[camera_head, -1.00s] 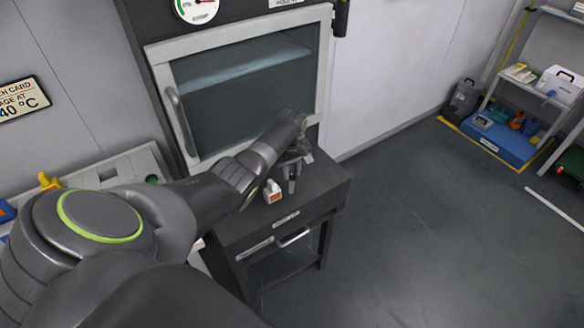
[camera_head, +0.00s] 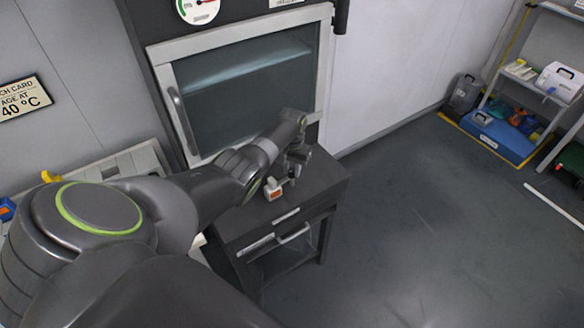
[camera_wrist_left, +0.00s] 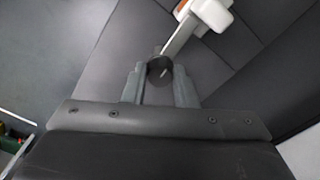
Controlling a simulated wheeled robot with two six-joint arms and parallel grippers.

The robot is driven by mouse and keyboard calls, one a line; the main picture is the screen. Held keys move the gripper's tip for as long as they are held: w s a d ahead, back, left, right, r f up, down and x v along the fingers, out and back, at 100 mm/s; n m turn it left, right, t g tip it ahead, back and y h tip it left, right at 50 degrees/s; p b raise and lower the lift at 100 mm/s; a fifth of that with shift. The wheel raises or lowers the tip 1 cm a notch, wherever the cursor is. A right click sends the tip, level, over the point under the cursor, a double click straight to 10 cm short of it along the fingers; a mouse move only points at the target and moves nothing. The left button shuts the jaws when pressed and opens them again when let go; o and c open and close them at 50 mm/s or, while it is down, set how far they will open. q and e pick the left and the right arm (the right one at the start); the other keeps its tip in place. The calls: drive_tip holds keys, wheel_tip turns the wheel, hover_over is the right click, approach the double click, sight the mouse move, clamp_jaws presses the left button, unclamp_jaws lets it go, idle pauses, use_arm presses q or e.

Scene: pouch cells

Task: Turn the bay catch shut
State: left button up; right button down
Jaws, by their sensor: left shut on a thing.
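The bay catch is a pale lever with a white and orange end block (camera_head: 273,189), on the dark cabinet's top ledge below the glass door. In the left wrist view its pale arm (camera_wrist_left: 181,38) runs up right from a dark round knob (camera_wrist_left: 160,70) to the white block (camera_wrist_left: 207,14). My left gripper (camera_wrist_left: 158,78) has its two fingers on either side of the knob, shut on the catch. In the head view the left gripper (camera_head: 290,178) is over the ledge, just right of the orange block, partly hidden by its wrist.
The glass door (camera_head: 245,95), with a curved handle (camera_head: 183,120), stands behind my left arm. Drawer handles (camera_head: 293,233) are on the cabinet front below the ledge. Open floor (camera_head: 420,220) lies to the right, with a blue bin (camera_head: 500,135) and shelves beyond.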

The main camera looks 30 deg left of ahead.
sight(292, 170)
use_arm(q)
drive_tip(key=shift+m, duration=0.7)
drive_tip(key=o, duration=1)
drive_tip(key=shift+r, duration=0.55)
wheel_tip(292, 170, up, 16)
drive_tip(key=shift+r+b, duration=0.2)
drive_tip(key=shift+b, duration=0.2)
